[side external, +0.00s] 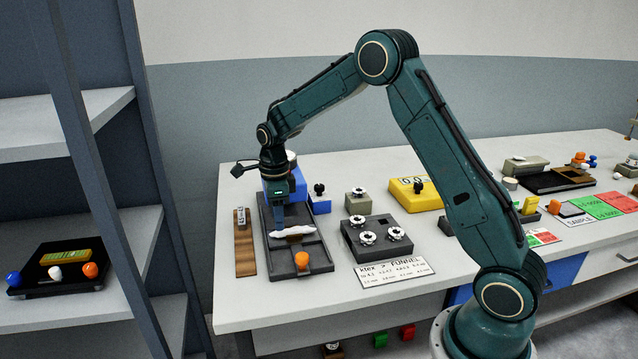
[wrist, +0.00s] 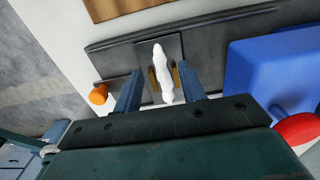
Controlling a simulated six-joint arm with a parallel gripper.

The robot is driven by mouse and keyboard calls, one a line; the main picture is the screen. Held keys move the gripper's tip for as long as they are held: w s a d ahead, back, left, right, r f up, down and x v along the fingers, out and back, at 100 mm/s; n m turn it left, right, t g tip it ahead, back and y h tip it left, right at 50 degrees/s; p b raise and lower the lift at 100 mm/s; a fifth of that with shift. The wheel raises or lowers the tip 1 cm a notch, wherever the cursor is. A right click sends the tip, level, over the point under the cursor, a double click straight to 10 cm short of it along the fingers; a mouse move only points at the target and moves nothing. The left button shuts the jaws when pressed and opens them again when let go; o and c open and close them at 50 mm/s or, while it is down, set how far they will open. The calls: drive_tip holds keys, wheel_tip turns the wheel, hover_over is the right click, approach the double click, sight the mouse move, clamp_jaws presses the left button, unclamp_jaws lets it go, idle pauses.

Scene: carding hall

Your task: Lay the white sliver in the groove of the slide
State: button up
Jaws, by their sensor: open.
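The white sliver (side external: 294,232), a lumpy white strip, lies crosswise on the long dark grey slide (side external: 312,254). In the wrist view the sliver (wrist: 162,72) lies over a grey plate, with brass-coloured patches showing on both sides of it. I cannot tell how deep it sits in the groove. My gripper (side external: 279,226) is above the slide at the sliver. In the wrist view its two fingers (wrist: 160,90) are open, one on each side of the sliver's near end, with a gap to it. An orange knob (side external: 302,260) stands at the slide's near end.
A wooden strip (side external: 245,247) lies left of the slide. Blue blocks (side external: 318,203) stand behind and to its right. A grey box with several white-topped parts (side external: 377,238) and a white label card (side external: 394,271) are to the right. A shelf (side external: 70,125) stands at left.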

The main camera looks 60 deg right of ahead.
wheel_tip(320, 180, up, 9)
idle(0.4)
idle(0.5)
drive_tip(key=s+a+r+n+t, duration=0.1)
drive_tip(key=s+a+r+n, duration=0.2)
drive_tip(key=s+r+n, duration=0.3)
drive_tip(key=s+a+r+n+t, duration=0.25)
drive_tip(key=s+r+n, duration=0.25)
drive_tip(key=s+n, duration=0.3)
drive_tip(key=s+a+f+n+t, duration=0.2)
drive_tip(key=s+a+n, duration=0.1)
drive_tip(key=s+n, duration=1)
drive_tip(key=s, duration=0.4)
drive_tip(key=shift+s+a, duration=0.2)
